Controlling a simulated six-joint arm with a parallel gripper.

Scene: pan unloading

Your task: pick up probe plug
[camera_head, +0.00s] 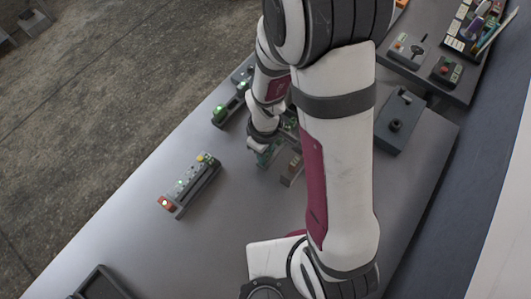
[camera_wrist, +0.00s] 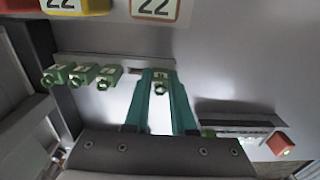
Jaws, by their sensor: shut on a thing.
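In the wrist view my gripper (camera_wrist: 161,100), with teal fingers, is shut on a small green probe plug (camera_wrist: 160,88). The plug sits between the fingertips, at the right end of a grey rack (camera_wrist: 115,60). I cannot tell whether it is clear of the rack. Several similar green plugs (camera_wrist: 82,76) stand in a row to its left. In the head view my gripper (camera_head: 268,155) is low over the grey table, and my arm hides much of the area around it; the held plug cannot be made out there.
A dark box with a round knob (camera_head: 397,122) stands to the right, behind my arm. A dark tray (camera_head: 100,284) is at the bottom left.

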